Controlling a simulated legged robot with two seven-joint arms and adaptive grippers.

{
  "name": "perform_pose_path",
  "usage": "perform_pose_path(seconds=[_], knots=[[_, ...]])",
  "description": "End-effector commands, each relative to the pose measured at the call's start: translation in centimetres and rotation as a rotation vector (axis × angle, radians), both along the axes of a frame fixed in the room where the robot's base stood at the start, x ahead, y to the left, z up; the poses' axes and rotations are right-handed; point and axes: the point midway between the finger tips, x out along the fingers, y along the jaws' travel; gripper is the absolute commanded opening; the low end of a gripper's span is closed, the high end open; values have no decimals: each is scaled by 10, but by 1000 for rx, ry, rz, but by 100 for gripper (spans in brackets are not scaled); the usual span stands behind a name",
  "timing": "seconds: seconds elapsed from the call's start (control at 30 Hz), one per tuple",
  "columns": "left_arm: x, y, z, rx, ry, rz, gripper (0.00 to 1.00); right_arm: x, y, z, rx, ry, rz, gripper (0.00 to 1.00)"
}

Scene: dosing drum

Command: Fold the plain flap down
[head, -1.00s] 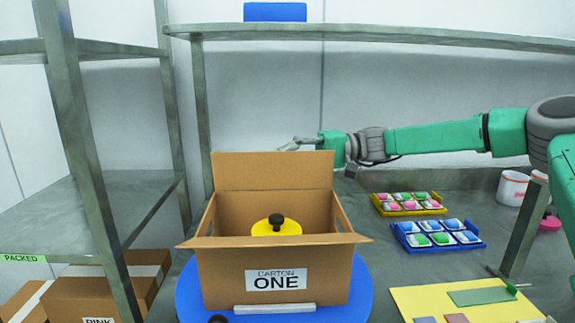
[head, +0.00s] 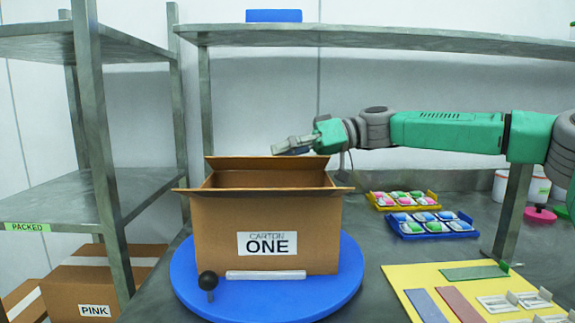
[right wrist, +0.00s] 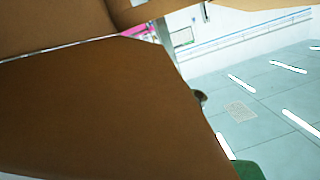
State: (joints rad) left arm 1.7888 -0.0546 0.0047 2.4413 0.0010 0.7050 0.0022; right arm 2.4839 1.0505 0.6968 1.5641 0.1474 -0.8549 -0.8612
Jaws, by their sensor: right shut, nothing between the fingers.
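The open brown carton (head: 215,230), labelled CARTON ONE, stands on a blue turntable (head: 180,285) in the head view. Its plain far flap (head: 235,162) shows as a thin, foreshortened strip along the back of the opening; its exact tilt is hard to tell. My right gripper (head: 283,148) is shut and empty, reaching in from the right just above the far flap's edge; I cannot tell whether it touches. In the right wrist view, brown cardboard (right wrist: 110,105) fills most of the picture close up. The carton's contents are hidden. My left gripper is not in view.
A black knob (head: 208,281) and a pale bar (head: 265,275) are at the turntable's front. Yellow (head: 377,206) and blue (head: 410,236) trays of coloured packs lie to the right, with a yellow mat (head: 400,275) nearer. Metal shelves (head: 430,38) stand behind and left.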

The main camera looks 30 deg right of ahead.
Motion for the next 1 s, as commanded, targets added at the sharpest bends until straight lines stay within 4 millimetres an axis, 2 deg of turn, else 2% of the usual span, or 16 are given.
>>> perform_pose_path(seconds=[0.03, 0.1, 0.4, 0.7, 1.0], knots=[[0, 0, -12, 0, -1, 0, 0, -1, 0, -7, -20, -38, 0, 0], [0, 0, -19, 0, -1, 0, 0, -3, 1, -11, -53, -94, 0, 0], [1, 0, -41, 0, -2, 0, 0, -10, 5, -24, -160, -273, 0, 0], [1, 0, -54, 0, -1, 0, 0, -13, 9, -33, -196, -329, 0, 0], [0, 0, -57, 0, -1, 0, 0, -13, 6, -37, -223, -378, -1, 0]])
